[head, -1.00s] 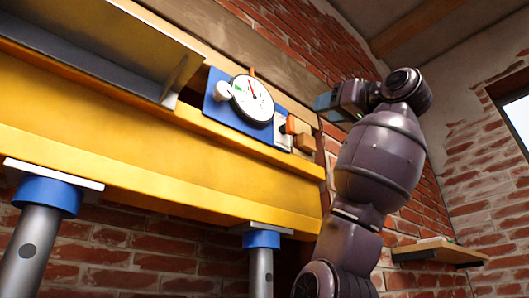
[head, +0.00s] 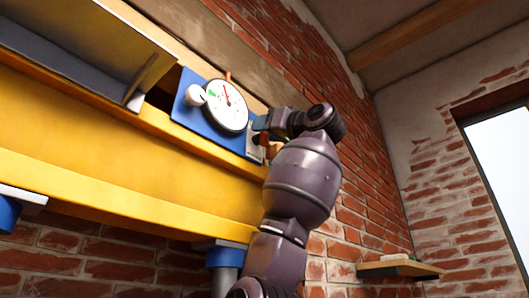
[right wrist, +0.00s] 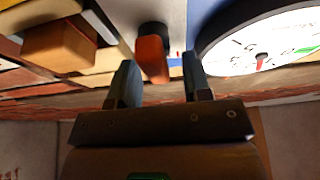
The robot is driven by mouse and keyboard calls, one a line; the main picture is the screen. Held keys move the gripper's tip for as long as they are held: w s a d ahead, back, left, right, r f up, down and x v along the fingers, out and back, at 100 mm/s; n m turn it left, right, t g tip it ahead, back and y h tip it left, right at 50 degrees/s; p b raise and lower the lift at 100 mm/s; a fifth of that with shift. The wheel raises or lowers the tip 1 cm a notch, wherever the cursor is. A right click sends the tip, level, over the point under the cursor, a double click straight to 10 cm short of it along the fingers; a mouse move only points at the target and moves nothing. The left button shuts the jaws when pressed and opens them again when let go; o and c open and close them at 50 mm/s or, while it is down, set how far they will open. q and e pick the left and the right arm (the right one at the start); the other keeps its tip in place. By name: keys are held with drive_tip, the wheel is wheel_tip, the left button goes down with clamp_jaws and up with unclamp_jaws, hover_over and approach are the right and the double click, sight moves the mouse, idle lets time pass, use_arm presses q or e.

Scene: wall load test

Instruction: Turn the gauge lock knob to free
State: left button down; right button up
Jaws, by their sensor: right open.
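The gauge lock knob (right wrist: 152,58) is an orange-red lever on a dark round base, set on a light plate beside the gauge. My right gripper (right wrist: 162,78) is open. In the right wrist view its two dark fingers stand on either side of the knob's near end, with gaps showing; I cannot tell how deep they reach. The white dial gauge (head: 227,105), with a red needle and a green mark, sits on a blue plate (head: 184,112). In the head view my right gripper (head: 260,124) covers the knob. My left gripper is not in view.
A yellow beam (head: 120,150) carries the gauge plate. A wooden block (right wrist: 60,45) sits close beside the knob. A blue-capped post (head: 222,257) stands under the beam. A brick wall rises behind, with a small shelf (head: 398,269) at lower right.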

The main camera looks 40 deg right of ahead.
drive_tip(key=shift+w+r, duration=0.1)
drive_tip(key=shift+w, duration=0.4)
drive_tip(key=c, duration=0.8)
